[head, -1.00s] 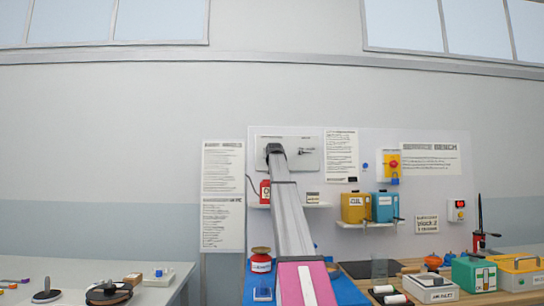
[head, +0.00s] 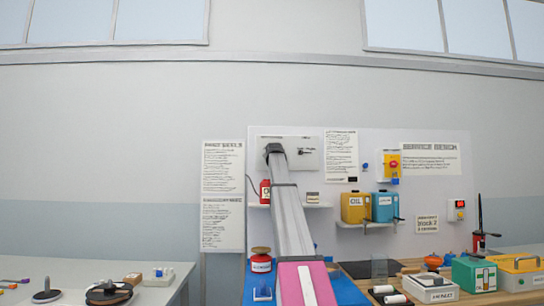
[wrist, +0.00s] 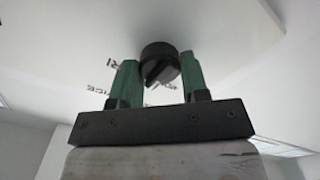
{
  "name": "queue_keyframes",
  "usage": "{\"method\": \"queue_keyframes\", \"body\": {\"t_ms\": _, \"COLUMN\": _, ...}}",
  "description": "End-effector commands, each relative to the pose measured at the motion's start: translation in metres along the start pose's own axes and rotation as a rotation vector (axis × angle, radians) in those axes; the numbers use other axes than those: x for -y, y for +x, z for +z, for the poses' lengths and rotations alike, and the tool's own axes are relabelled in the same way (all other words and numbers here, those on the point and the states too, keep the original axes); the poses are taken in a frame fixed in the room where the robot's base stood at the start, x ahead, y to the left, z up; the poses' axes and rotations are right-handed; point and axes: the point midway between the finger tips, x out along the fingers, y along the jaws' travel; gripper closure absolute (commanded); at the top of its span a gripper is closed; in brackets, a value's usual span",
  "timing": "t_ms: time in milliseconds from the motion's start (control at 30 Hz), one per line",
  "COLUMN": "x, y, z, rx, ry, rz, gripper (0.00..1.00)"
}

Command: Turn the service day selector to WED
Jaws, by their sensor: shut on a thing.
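The service day selector is a round black knob (wrist: 160,60) on a pale panel, seen close in the wrist view. A raised bar crosses its face at a slant. My gripper (wrist: 158,72) has its two green fingers on either side of the knob, shut on it. Bits of dark lettering show around the knob, including "RI" and "ICE"; the other day marks are hidden or too small to read, so I cannot tell which day the bar points to. In the head view my arm covers the knob at the left part of the grey panel (head: 311,142).
A second small dark fitting (head: 303,152) sits on the panel right of my arm. Below are a shelf with a red container (head: 265,191), a yellow OIL box (head: 354,207) and a blue box (head: 384,207). The bench at lower right is crowded. The wall above the panel is clear.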

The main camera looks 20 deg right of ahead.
Motion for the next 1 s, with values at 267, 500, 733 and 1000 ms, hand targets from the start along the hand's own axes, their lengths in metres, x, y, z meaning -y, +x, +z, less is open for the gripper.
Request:
{"method": "queue_keyframes", "body": {"t_ms": 267, "x": 0.0003, "y": -0.0002, "z": 0.0000, "rx": 0.000, "ry": -0.047, "rz": 0.000, "gripper": 0.82}}
{"method": "queue_keyframes", "body": {"t_ms": 500, "x": 0.0003, "y": -0.0003, "z": 0.0000, "rx": 0.000, "ry": -0.050, "rz": 0.000, "gripper": 0.82}}
{"method": "queue_keyframes", "body": {"t_ms": 733, "x": 0.0003, "y": -0.0002, "z": 0.0001, "rx": 0.000, "ry": -0.049, "rz": 0.000, "gripper": 0.33}}
{"method": "queue_keyframes", "body": {"t_ms": 1000, "x": 0.0002, "y": -0.0007, "z": 0.0001, "rx": 0.000, "ry": -0.048, "rz": 0.000, "gripper": 0.33}}
